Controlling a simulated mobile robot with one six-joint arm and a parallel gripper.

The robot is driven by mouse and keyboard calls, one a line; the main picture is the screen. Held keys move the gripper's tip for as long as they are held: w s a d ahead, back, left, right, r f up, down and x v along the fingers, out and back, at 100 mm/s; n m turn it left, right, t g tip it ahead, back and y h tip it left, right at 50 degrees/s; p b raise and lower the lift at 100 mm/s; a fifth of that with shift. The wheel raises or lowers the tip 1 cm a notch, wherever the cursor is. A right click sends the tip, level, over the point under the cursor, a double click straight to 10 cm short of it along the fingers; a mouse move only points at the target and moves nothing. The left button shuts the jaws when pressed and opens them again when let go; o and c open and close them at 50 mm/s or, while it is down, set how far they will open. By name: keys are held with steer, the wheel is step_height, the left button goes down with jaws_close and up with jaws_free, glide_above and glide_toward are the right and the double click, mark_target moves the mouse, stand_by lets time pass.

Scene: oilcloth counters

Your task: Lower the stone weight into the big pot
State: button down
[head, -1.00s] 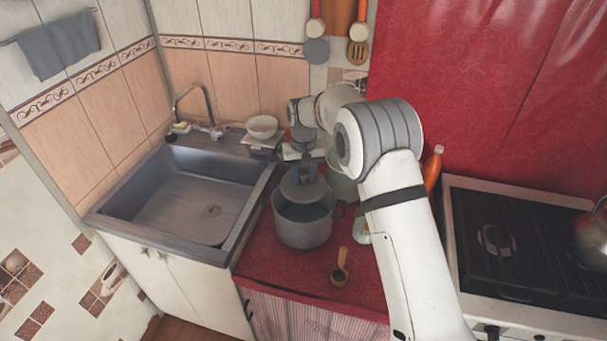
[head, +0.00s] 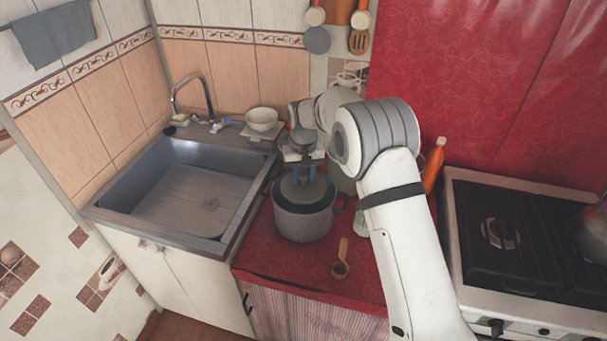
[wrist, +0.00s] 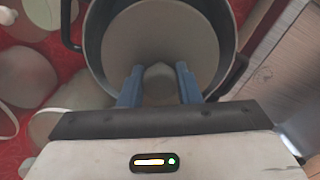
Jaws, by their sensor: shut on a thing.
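The big pot (head: 303,225) is grey metal and stands on the red counter, right of the sink. The stone weight (head: 304,190) is a round grey disc with a knob on top. In the head view it sits level at the pot's mouth, its lower part hidden by the near rim. In the wrist view the disc (wrist: 160,45) lies inside the outline of the pot's rim (wrist: 88,50). My gripper (head: 304,177) points down over the pot. Its blue fingers (wrist: 160,86) are shut on the weight's knob. Whether the weight touches the pot's bottom cannot be seen.
The sink (head: 190,195) is left of the pot. A white bowl (head: 262,119) stands behind it. A wooden-handled scoop (head: 340,262) lies in front of the pot. An orange bottle (head: 434,167) and the stove (head: 520,240) are to the right. Pale containers (wrist: 25,75) stand beside the pot.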

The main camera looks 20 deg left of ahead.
steer(key=shift+f+b, duration=2.75)
steer(key=shift+f, duration=1.75)
steer(key=shift+f+b, duration=0.7)
steer(key=shift+f, duration=0.45)
steer(key=c, duration=1.3)
jaws_free()
steer(key=o, duration=0.3)
steer(key=shift+f, duration=0.1)
steer(key=shift+o, duration=0.2)
